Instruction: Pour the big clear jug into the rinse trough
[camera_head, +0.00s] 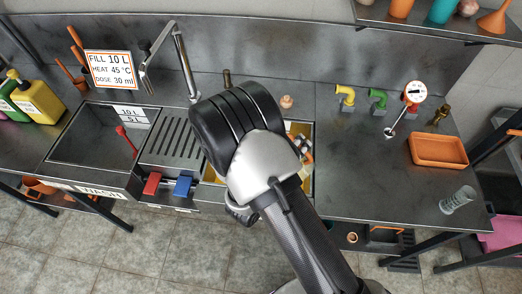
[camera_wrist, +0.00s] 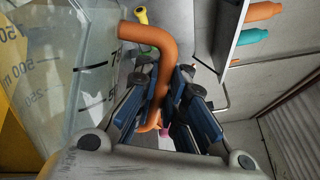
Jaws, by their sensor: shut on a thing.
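The big clear jug (camera_wrist: 92,60) fills the left of the wrist view. It has dark volume marks and an orange handle (camera_wrist: 150,36). My gripper (camera_wrist: 170,100) is shut on the orange handle, with blue finger pads on both sides. The jug's rim and its contents are not clear in this view. In the head view my arm covers most of the jug and gripper. The trough to the right of the slotted drainboard, which looks like the rinse trough (camera_head: 307,186), is mostly hidden behind my arm. Yellowish parts show at its edges. I cannot tell the jug's exact tilt.
The wash trough (camera_head: 90,135) with a red tool (camera_head: 126,140) is at left, beside the slotted drainboard (camera_head: 172,142). A tap (camera_head: 183,62) stands behind. An orange tray (camera_head: 438,150) and a clear glass (camera_head: 458,200) stand at right. The counter between is fairly clear.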

